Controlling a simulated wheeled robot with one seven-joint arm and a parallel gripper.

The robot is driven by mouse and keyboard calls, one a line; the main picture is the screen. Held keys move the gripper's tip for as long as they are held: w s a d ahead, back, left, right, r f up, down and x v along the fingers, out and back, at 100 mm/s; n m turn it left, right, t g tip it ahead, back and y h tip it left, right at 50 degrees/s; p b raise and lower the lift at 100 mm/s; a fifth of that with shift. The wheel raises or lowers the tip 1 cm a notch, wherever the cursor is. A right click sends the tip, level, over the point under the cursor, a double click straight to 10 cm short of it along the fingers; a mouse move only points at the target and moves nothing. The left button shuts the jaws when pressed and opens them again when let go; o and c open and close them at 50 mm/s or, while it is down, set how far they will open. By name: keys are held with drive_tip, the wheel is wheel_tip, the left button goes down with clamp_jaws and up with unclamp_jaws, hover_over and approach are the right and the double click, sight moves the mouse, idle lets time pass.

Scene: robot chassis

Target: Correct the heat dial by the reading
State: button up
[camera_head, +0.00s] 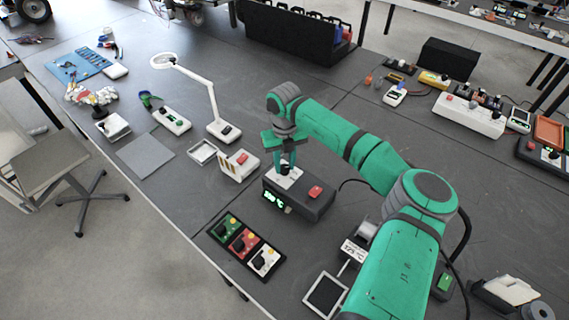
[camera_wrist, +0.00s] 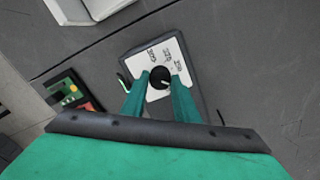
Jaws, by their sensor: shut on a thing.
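The heat station (camera_head: 325,206) is a dark box with a white dial plate, a red button (camera_head: 315,191) and a green lit display (camera_head: 273,199) on its front. The display ends in °C; its digits are too small to read surely. My gripper (camera_head: 286,166) points down over the dial plate. In the wrist view its two green fingers (camera_wrist: 159,82) are closed on the round black heat dial (camera_wrist: 159,75). Printed temperature labels (camera_wrist: 167,55) lie around the dial on the white plate (camera_wrist: 176,50). A small white card (camera_head: 352,250) with a °C figure, seemingly 325, stands to the right.
A panel of green, red and white tiles with black knobs (camera_head: 244,246) lies in front of the station. A framed pad (camera_head: 325,295) lies near the front edge.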

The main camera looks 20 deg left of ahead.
sight(284, 167)
drive_tip(key=shift+w+a+r, duration=0.1)
drive_tip(key=shift+a, duration=0.05)
drive_tip(key=o, duration=1.1)
drive_tip(key=shift+c, duration=0.2)
wheel_tip(284, 167, up, 11)
